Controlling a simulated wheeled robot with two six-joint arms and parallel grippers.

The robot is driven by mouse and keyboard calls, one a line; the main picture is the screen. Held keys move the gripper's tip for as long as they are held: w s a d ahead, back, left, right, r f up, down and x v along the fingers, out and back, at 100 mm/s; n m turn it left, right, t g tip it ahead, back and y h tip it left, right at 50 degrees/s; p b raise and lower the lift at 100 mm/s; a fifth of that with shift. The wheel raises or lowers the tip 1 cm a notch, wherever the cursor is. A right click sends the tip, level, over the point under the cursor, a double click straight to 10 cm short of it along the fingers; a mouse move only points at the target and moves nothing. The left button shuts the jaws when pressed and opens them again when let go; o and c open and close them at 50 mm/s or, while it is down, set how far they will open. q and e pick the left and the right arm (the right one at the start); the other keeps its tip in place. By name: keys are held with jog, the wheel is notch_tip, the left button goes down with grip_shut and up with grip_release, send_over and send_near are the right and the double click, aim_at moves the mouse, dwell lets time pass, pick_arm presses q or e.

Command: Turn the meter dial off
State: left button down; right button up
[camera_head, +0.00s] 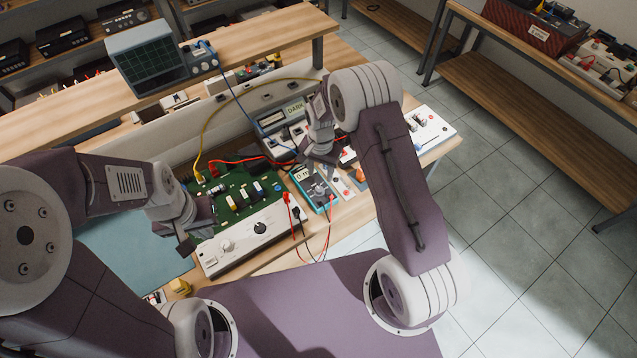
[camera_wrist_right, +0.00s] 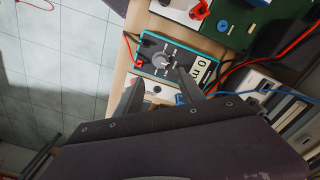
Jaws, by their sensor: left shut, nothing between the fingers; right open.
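The meter (camera_head: 317,187) is a dark box with a teal edge, a small display and a round dial, lying on the workbench right of the green circuit board. In the right wrist view the meter (camera_wrist_right: 176,58) shows its dial (camera_wrist_right: 160,61) and part of its display. My right gripper (camera_head: 326,158) is above the far side of the meter; in the wrist view its two fingers (camera_wrist_right: 158,84) are apart, pointing toward the meter's dial side. I cannot tell whether a finger touches it. My left gripper (camera_head: 187,243) is shut and empty near the white control panel's left end.
The green circuit board (camera_head: 238,199) with a white knob panel (camera_head: 248,238) lies left of the meter. Red and black leads (camera_head: 304,240) hang over the front edge. An oscilloscope (camera_head: 150,57) stands on the upper shelf. Tiled floor (camera_head: 530,190) is open at right.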

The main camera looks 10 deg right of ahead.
aim_at(319, 188)
jog(key=f, duration=0.2)
jog(key=f+p, duration=0.1)
jog(key=f, duration=0.2)
jog(key=f+p, duration=0.1)
jog(key=f, duration=0.1)
jog(key=shift+a+f, duration=0.25)
jog(key=shift+d+f, duration=0.15)
jog(key=shift+f, duration=0.3)
jog(key=shift+s, duration=0.1)
jog(key=c, duration=0.4)
grip_shut()
